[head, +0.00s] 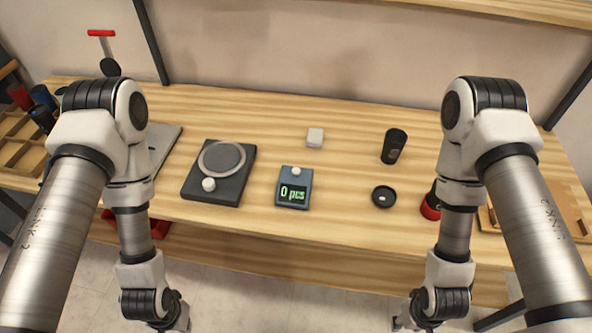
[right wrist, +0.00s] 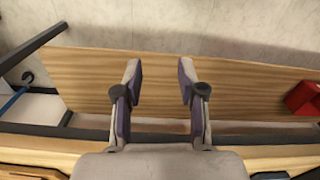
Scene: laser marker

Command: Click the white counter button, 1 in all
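The counter (head: 294,187) is a small dark blue-grey box on the wooden table, with a green display reading "0 pcs". Its white button (head: 296,171) is a small round knob on the upper part of the box. Nothing touches it. My right gripper (right wrist: 158,82) shows in the right wrist view, open and empty, with its two fingers apart and facing a lower wooden board. In the head view both arms hang down on either side, their ends at the bottom of the picture, well away from the counter. My left gripper's fingers cannot be seen.
A dark plate with a round disc and white knob (head: 219,172) lies left of the counter. A white block (head: 315,137), a black cylinder (head: 394,146), a black round lid (head: 383,196) and a red-black item (head: 431,203) stand behind and right. Bare table surrounds the counter.

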